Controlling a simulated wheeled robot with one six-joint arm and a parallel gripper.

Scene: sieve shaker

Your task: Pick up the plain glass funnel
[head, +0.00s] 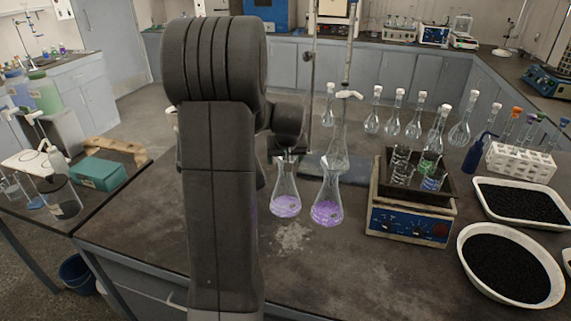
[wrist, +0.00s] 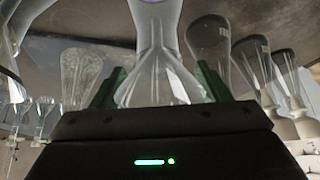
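A clear, cone-shaped piece of glass (wrist: 158,75) stands between my fingers in the wrist view. It looks like the plain glass funnel, but its outline blends with other glass. My gripper (wrist: 162,80) has its two green fingers wide apart, one on each side of the glass. I see no clear grip on it. In the head view my gripper is mostly hidden behind my arm, over the mouth of a conical flask (head: 286,204) with purple liquid. A purple tint also shows at the top of the wrist view.
A second purple flask (head: 327,211) stands close to the right. A blue-fronted shaker (head: 408,222) with beakers is farther right, beside white trays (head: 512,265) of black grains. Several clear flasks (head: 413,128) stand behind. The bench front (head: 330,290) is clear.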

